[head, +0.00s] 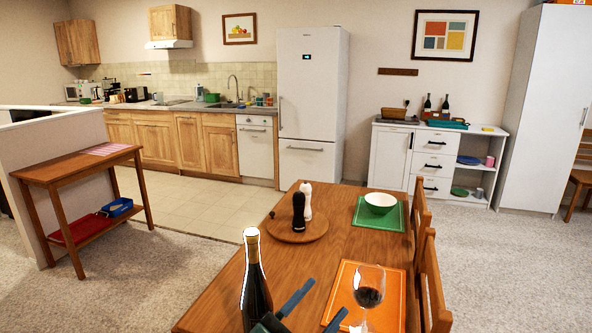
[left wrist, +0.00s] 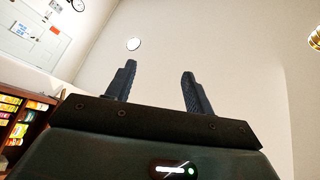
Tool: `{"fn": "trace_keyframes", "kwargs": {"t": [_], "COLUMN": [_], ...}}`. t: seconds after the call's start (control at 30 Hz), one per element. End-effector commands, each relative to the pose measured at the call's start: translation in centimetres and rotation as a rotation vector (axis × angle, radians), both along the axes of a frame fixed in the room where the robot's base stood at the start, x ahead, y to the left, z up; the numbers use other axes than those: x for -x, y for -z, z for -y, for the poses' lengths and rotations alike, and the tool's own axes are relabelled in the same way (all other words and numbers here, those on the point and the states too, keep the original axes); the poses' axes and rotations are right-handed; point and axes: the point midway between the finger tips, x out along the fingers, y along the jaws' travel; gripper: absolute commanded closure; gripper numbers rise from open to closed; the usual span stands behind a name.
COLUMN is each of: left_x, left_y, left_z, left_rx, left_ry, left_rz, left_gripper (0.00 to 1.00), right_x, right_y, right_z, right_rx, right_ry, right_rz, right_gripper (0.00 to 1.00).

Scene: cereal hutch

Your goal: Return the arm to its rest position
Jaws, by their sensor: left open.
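My left gripper (head: 329,296) shows at the bottom of the head view, in front of the dining table's near part. Its two dark fingers are apart with nothing between them. In the left wrist view the gripper (left wrist: 158,68) points at a plain pale wall, its fingers spread and empty. Most of my left arm is out of view. My right gripper is in neither view.
The wooden dining table (head: 330,240) holds a dark wine bottle (head: 256,285) just left of my gripper. A wine glass (head: 368,290) stands on an orange placemat (head: 388,312) to the right. A white bowl (head: 380,203) and two mills stand farther back.

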Motion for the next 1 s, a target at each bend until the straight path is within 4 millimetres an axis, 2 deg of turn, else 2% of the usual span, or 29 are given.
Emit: {"fn": "trace_keyframes", "kwargs": {"t": [0.03, 0.17, 0.2, 0.3, 0.4, 0.5, 0.6, 0.7, 1.0], "left_x": [0.3, 2.4, 3.6, 7.4, 11.2, 14.4, 16.2, 16.8, 16.8], "left_y": [2.9, 10.4, 12.7, 17.7, 21.3, 23.5, 24.6, 24.9, 24.9], "left_z": [-2.2, -7.6, -9.2, -12.7, -15.2, -16.8, -17.7, -17.9, -17.9], "left_rx": [0.022, 0.053, 0.056, 0.052, 0.041, 0.028, 0.019, 0.017, 0.017], "left_ry": [-0.072, -0.240, -0.286, -0.378, -0.441, -0.480, -0.498, -0.503, -0.503], "left_rz": [-0.144, -0.494, -0.601, -0.840, -1.031, -1.163, -1.235, -1.258, -1.258], "left_gripper": [0.47, 0.47, 0.47, 0.47, 0.47, 0.47, 0.47, 0.47, 0.47], "right_x": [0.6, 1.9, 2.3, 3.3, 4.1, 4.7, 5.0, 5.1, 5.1], "right_y": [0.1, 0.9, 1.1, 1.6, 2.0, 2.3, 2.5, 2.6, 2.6], "right_z": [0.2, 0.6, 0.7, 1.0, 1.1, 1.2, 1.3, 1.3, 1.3], "right_rx": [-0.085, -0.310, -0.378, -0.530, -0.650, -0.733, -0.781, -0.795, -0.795], "right_ry": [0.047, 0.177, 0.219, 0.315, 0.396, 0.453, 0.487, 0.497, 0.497], "right_rz": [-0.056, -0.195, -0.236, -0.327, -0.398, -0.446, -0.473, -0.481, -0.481], "right_gripper": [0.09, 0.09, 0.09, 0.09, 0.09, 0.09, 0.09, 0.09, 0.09]}}
